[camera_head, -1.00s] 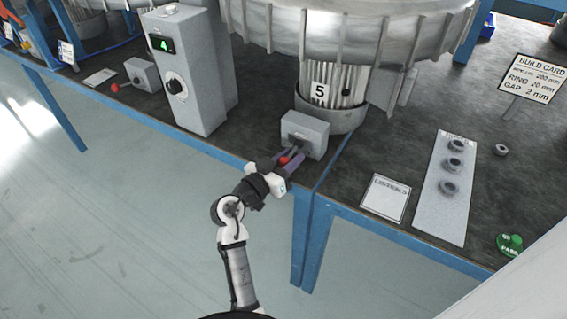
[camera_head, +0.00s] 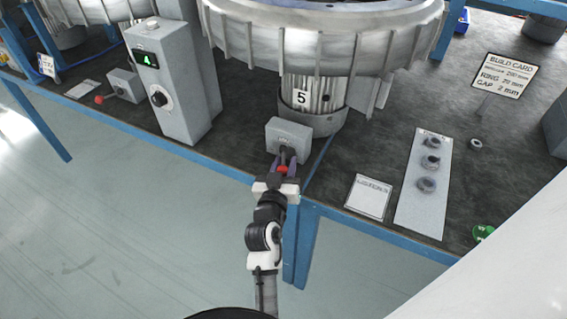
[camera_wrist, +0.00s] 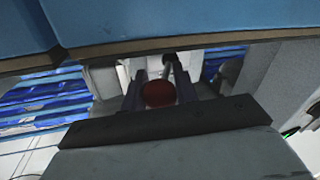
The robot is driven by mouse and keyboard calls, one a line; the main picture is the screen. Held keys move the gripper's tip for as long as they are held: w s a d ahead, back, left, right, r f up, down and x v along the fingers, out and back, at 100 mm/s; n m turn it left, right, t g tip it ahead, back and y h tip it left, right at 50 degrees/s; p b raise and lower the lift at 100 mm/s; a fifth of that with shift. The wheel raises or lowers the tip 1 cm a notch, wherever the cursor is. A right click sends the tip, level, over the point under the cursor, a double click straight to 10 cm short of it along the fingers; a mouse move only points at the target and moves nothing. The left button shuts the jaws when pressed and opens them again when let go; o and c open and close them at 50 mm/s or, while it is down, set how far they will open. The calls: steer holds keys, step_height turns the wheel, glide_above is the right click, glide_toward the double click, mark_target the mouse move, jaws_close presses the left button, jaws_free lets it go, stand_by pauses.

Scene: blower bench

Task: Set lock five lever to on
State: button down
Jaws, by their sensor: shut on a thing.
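The lock five lever has a red knob (camera_head: 282,169) and juts forward from a grey box (camera_head: 289,141) below the motor marked 5 (camera_head: 301,98). My gripper (camera_head: 283,163) reaches the lever from the front, with one finger on each side, and is shut on it at the knob. In the wrist view the red knob (camera_wrist: 159,94) sits between the two fingers, with the lever's shaft (camera_wrist: 168,66) running away behind it. The fingers hide part of the lever. I cannot read any on or off marks on the box.
A grey cabinet (camera_head: 172,85) with a display reading 4 and a dial stands left. Another lever with a red knob (camera_head: 99,100) is farther left. A listings card (camera_head: 368,197) and a plate with several rings (camera_head: 423,205) lie right.

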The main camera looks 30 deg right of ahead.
steer(key=c, duration=1.1)
jaws_free()
steer(key=shift+d, duration=0.1)
steer(key=shift+s, duration=0.1)
